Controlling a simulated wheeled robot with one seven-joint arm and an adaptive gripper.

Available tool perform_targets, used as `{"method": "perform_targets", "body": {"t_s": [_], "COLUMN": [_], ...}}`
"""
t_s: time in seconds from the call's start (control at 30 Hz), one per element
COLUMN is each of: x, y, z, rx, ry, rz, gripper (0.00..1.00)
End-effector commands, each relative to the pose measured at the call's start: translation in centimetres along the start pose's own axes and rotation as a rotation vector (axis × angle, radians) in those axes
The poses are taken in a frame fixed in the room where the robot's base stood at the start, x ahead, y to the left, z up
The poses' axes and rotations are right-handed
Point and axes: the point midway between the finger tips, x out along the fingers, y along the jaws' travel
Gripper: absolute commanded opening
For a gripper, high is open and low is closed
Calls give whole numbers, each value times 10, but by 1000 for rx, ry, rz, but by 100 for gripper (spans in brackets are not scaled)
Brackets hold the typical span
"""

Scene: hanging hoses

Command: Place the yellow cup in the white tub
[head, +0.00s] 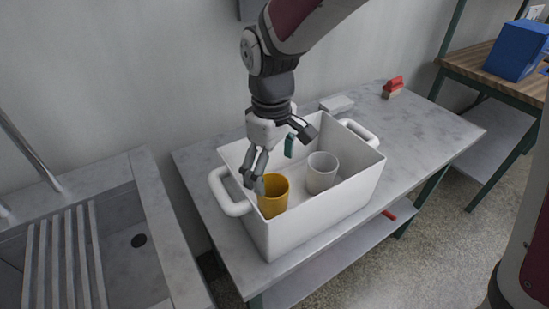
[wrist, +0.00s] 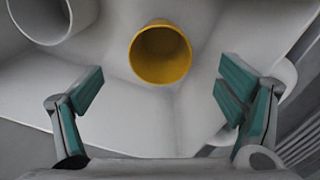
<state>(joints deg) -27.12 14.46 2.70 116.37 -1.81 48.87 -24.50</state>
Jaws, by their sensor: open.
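The yellow cup (head: 274,196) stands inside the white tub (head: 318,217), near the tub's left handle. In the wrist view the yellow cup (wrist: 160,53) shows its open mouth, between and beyond the fingers. My gripper (head: 274,164) is over the tub, with its fingers spread wide. In the wrist view my gripper (wrist: 162,92) is open, with green pads and nothing between them. One finger overlaps the cup's rim in the head view; I cannot tell whether it touches.
A white cup (head: 321,172) stands in the tub to the right of the yellow one. The tub rests on a marble-topped table (head: 430,130). A red-topped brush (head: 393,88) lies at the back. A sink (head: 140,241) is at left, and a blue box (head: 518,50) at far right.

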Motion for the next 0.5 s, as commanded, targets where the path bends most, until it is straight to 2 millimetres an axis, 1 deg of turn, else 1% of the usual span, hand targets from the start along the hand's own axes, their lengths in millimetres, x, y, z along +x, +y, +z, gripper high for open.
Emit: {"method": "perform_targets", "body": {"t_s": [0.1, 0.33, 0.43, 0.47, 0.5], "x": [-6, -9, -19, -24, -32], "y": [0, 1, 5, 6, 9], "z": [0, 3, 14, 20, 31], "rx": [0, 8, 43, 62, 93], "ry": [0, 3, 10, 14, 19], "rz": [0, 2, 7, 10, 14], "gripper": [88, 88, 88, 88, 88]}}
